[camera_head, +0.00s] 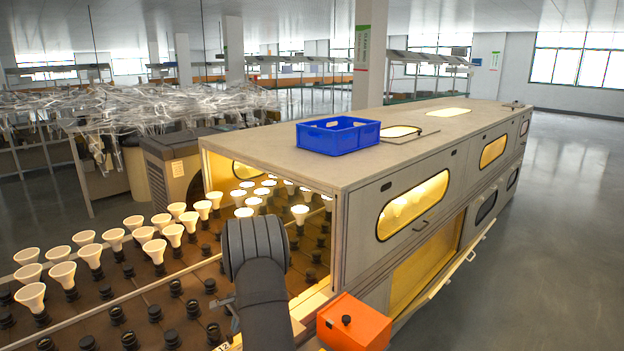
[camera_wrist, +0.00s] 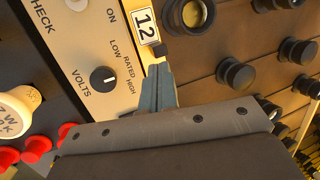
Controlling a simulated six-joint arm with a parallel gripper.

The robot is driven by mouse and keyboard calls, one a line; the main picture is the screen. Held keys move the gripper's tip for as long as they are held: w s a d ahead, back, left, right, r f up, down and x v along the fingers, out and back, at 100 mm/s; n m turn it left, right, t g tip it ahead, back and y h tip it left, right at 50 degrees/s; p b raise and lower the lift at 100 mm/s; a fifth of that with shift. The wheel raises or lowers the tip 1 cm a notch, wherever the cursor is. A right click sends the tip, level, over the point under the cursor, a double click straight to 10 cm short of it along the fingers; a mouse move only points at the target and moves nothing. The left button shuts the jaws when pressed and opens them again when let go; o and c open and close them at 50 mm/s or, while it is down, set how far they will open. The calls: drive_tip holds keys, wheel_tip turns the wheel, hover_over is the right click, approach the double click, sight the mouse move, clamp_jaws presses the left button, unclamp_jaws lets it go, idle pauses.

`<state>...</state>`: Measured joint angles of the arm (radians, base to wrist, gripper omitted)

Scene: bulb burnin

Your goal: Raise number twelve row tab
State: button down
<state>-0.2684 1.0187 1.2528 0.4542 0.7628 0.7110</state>
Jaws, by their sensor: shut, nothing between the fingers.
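The number twelve label (camera_wrist: 146,25), a white plate with a black "12", sits at the edge of the brown socket board in the wrist view. A corner of it shows at the bottom of the head view (camera_head: 222,347). A small dark piece (camera_wrist: 164,49) lies just below the label; I cannot tell whether it is part of the row tab. My gripper (camera_wrist: 157,80) is shut and empty, its fingertips just below the label and close to the dark piece. I cannot tell whether they touch it. My arm hides much of this area in the head view.
A panel with a volts knob (camera_wrist: 103,79) and red buttons (camera_wrist: 37,148) lies left of my fingers. Black sockets (camera_wrist: 235,73) stand to the right. Rows of white bulbs (camera_head: 154,250) run into the lit cabinet (camera_head: 365,165). An orange box (camera_head: 354,323) stands at the cabinet's near corner.

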drive_tip(key=shift+s+d+r, duration=0.35)
drive_tip(key=shift+d+r, duration=0.05)
idle(0.9)
drive_tip(key=shift+s+d+r, duration=0.2)
drive_tip(key=shift+s+d, duration=0.25)
drive_tip(key=shift+s, duration=0.05)
idle(1.0)
drive_tip(key=shift+r, duration=0.1)
drive_tip(key=shift+w+a+r, duration=0.2)
drive_tip(key=shift+w+r, duration=0.05)
drive_tip(key=shift+r, duration=0.25)
drive_tip(key=shift+w+a+r, duration=0.2)
drive_tip(key=shift+r, duration=0.25)
drive_tip(key=shift+r, duration=0.15)
wheel_tip(320, 180, up, 6)
drive_tip(key=shift+f, duration=0.2)
idle(0.3)
